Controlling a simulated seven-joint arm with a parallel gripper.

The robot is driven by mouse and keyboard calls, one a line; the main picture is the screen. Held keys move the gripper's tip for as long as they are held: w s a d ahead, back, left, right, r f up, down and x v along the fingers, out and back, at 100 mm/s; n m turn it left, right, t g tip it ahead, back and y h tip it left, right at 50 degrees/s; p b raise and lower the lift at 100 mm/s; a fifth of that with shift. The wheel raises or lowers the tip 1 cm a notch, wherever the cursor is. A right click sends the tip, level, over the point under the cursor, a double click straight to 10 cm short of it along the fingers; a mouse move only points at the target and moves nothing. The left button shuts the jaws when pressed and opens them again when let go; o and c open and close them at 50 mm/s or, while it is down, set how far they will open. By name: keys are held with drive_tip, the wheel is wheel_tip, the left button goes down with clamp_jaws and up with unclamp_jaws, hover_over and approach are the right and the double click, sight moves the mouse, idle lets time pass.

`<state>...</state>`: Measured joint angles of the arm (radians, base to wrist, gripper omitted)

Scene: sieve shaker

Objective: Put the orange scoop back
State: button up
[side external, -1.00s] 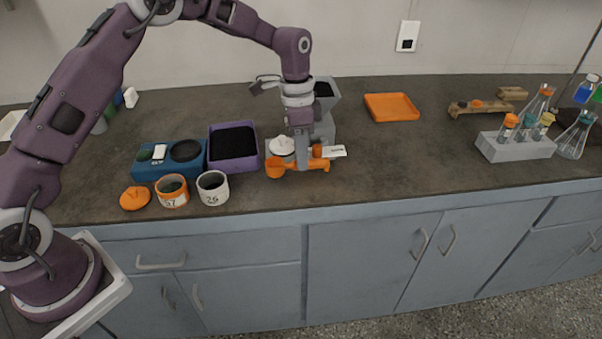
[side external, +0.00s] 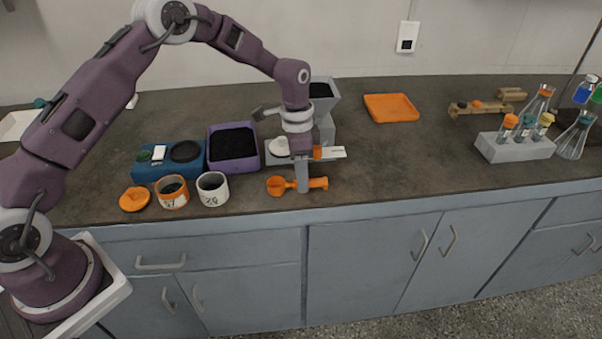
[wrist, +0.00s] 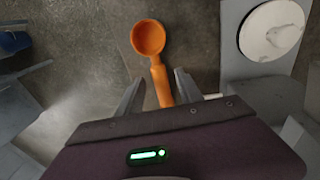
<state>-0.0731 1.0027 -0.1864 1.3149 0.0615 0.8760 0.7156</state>
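The orange scoop (side external: 278,185) lies at the front of the counter, its bowl to the left and its handle to the right. In the wrist view the scoop (wrist: 149,38) has its bowl beyond the fingers and its handle running back between them. My gripper (side external: 303,190) is down at the scoop's handle. In the wrist view my gripper (wrist: 159,82) is open, with a finger on each side of the handle and visible gaps between. The handle's near end is hidden by the gripper body.
Behind stands a grey device (side external: 325,110) with a white round lid (side external: 279,147). To the left are a white cup (side external: 212,190), an orange-rimmed cup (side external: 172,192), an orange lid (side external: 135,199) and a purple tray (side external: 233,165). An orange tray (side external: 391,108) lies behind right. The counter's right front is clear.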

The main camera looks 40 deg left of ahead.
wheel_tip(320, 180, up, 12)
drive_tip(key=a, duration=0.1)
drive_tip(key=shift+w+a+r, duration=0.15)
drive_tip(key=shift+w, duration=0.1)
drive_tip(key=s+a+r+n+t+y, duration=0.1)
drive_tip(key=s+r+n+t, duration=0.35)
drive_tip(key=s+r, duration=1.25)
drive_tip(key=s+f+n+t, duration=0.1)
drive_tip(key=s+f+n, duration=0.1)
drive_tip(key=s, duration=0.6)
drive_tip(key=s+a+f+n, duration=0.1)
drive_tip(key=s+f+n, duration=0.1)
drive_tip(key=s, duration=0.7)
drive_tip(key=shift+a+t, duration=0.2)
drive_tip(key=shift+t, duration=0.15)
